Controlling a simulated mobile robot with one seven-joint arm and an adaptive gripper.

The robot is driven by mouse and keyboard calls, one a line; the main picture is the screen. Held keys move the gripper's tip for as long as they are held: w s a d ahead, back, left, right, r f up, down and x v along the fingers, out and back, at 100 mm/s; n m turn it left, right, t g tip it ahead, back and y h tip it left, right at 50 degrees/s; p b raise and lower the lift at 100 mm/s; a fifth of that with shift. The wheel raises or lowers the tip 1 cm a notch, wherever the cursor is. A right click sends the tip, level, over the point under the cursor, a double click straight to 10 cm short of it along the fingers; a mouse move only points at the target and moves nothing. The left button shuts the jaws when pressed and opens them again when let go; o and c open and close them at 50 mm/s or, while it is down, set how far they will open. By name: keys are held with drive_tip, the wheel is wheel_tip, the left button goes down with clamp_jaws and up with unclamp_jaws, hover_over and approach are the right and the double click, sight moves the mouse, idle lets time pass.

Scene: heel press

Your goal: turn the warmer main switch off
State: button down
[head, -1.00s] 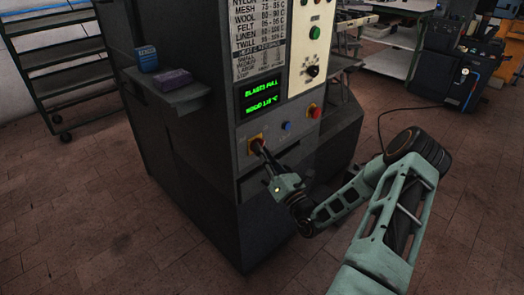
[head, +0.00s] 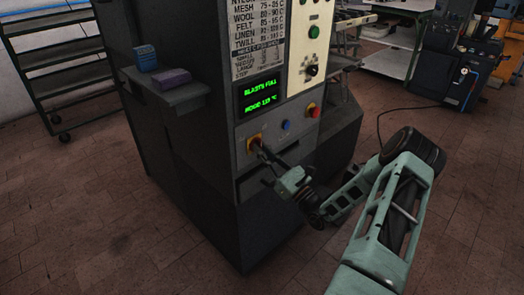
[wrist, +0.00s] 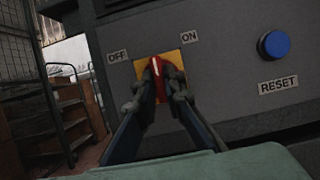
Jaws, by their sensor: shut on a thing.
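The main switch (wrist: 155,68) is a red handle with a white mark on a yellow plate (wrist: 188,64), with an OFF label (wrist: 117,56) to its upper left and an ON label (wrist: 189,37) to its upper right. The handle stands nearly upright, between the two labels. My gripper (wrist: 157,88) is shut on the red handle, one finger on each side, hiding its lower part. In the head view the yellow plate (head: 254,141) sits at the left of the machine's front panel, with my gripper (head: 262,151) at it.
A blue RESET button (wrist: 274,44) is right of the switch. A red button (head: 312,110) is farther right. A green lit display (head: 261,96) is above. A side shelf (head: 185,98) holds a blue block and a purple block. Floor in front is clear.

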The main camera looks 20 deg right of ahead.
drive_tip(key=c, duration=2)
unclamp_jaws()
drive_tip(key=shift+s+f, duration=0.1)
drive_tip(key=v, duration=1.2)
